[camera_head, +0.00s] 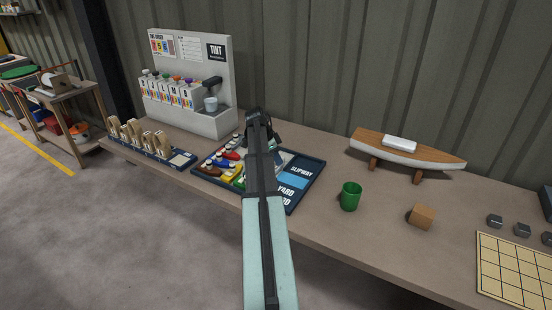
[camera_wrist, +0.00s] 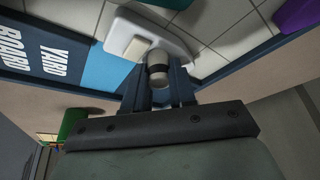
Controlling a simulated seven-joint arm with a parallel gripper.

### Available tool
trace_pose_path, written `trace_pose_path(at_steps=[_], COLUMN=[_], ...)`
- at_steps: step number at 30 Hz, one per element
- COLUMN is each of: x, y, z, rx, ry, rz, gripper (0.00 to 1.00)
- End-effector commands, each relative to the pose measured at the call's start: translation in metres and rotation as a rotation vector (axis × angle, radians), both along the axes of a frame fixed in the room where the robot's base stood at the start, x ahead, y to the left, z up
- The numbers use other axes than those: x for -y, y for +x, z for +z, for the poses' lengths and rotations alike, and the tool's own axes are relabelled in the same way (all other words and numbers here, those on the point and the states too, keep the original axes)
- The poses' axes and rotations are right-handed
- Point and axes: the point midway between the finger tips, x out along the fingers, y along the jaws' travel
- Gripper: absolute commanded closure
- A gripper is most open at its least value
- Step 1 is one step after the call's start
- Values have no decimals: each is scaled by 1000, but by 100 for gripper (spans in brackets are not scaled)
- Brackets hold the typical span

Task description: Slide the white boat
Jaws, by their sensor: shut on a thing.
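The white boat (camera_wrist: 185,38) is in the wrist view, on a gridded board, with a small cream block and a round grey-and-white knob on top. My gripper (camera_wrist: 158,80) is shut on the knob, one finger on each side. The board (camera_head: 312,178) is in the head view, a dark-rimmed tray with a light blue patch and the words SLIPWAY and YARD BOARD. My arm covers its middle, and the white boat is mostly hidden there. The light blue patch (camera_wrist: 103,68) lies beside the white boat in the wrist view.
Red, blue, yellow and other boats crowd the board's left side; a purple boat (camera_wrist: 296,14) is near in the wrist view. Behind stands a TINT dispenser (camera_head: 200,90). To the right are a green cup (camera_head: 350,197), wooden block (camera_head: 421,217) and model boat (camera_head: 430,155).

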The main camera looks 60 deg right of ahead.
Motion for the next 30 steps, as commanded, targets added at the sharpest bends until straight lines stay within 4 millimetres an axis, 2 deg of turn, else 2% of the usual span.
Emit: trace_pose_path(at_steps=[6, 9, 18, 19, 26, 30], x=[45, 61, 65, 65, 64, 63], y=[2, 2, 1, 1, 0, 0], z=[1, 1, 1, 1, 1, 0], rx=[0, 0, 1, 0, 0, 0], ry=[0, 0, -5, -6, -4, -3], rz=[-1, -1, 2, 2, 1, 1], gripper=[100, 100, 100, 73, 51, 49])
